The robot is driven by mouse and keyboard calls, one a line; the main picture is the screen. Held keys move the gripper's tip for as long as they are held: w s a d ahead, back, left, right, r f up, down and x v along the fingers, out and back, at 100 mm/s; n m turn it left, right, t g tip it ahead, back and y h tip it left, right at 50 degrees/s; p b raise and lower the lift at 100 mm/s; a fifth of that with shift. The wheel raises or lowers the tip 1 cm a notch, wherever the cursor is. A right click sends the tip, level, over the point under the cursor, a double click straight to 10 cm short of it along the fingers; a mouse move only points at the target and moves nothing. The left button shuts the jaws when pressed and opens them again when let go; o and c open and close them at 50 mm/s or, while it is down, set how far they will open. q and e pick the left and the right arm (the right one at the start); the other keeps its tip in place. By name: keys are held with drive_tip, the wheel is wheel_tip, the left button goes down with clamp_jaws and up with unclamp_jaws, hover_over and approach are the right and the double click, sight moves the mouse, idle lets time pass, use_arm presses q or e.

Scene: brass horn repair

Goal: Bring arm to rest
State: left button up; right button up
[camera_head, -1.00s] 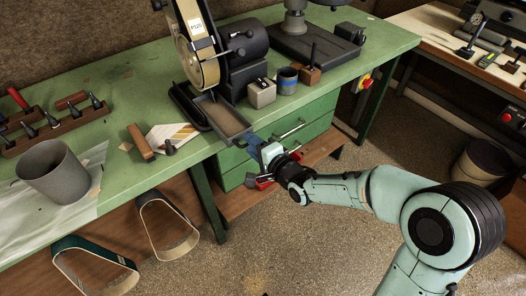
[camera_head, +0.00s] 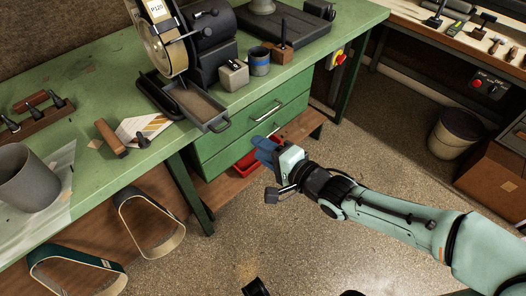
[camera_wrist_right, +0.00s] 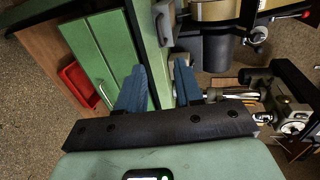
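My right arm comes in from the lower right of the head view. Its gripper (camera_head: 266,151), with blue fingers, hangs in front of the green drawers (camera_head: 240,140), clear of the bench. In the right wrist view the two blue fingers of this gripper (camera_wrist_right: 160,88) stand apart with nothing between them, so it is open and empty. My left gripper is not in view.
The green bench (camera_head: 85,80) carries a belt grinder (camera_head: 180,40) with a tray (camera_head: 203,108), a grey cup (camera_head: 25,178) and tools. A red bin (camera_head: 246,161) sits on the lower shelf. Open floor (camera_head: 330,150) lies right of the bench.

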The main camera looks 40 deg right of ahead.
idle(0.5)
drive_tip(key=a+f+n+g+p, duration=0.3)
drive_tip(key=f+g+p, duration=0.1)
drive_tip(key=f, duration=0.7)
drive_tip(key=a+f+n+g+p, duration=0.3)
drive_tip(key=f+n+g+p, duration=0.15)
drive_tip(key=f, duration=0.55)
use_arm(q)
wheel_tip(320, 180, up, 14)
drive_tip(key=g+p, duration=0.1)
drive_tip(key=p, duration=0.5)
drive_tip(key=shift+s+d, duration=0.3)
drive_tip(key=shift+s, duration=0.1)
use_arm(e)
drive_tip(key=s+a+f+n+g+y, duration=0.1)
drive_tip(key=s+a+f+g, duration=0.3)
drive_tip(key=s, duration=0.5)
drive_tip(key=s+a+f+n+g+y, duration=0.1)
drive_tip(key=s+a+f+n+g, duration=0.3)
drive_tip(key=s+f, duration=0.4)
drive_tip(key=shift+s+a+f+n, duration=0.35)
drive_tip(key=shift+s+a+f, duration=0.05)
drive_tip(key=shift+s, duration=0.15)
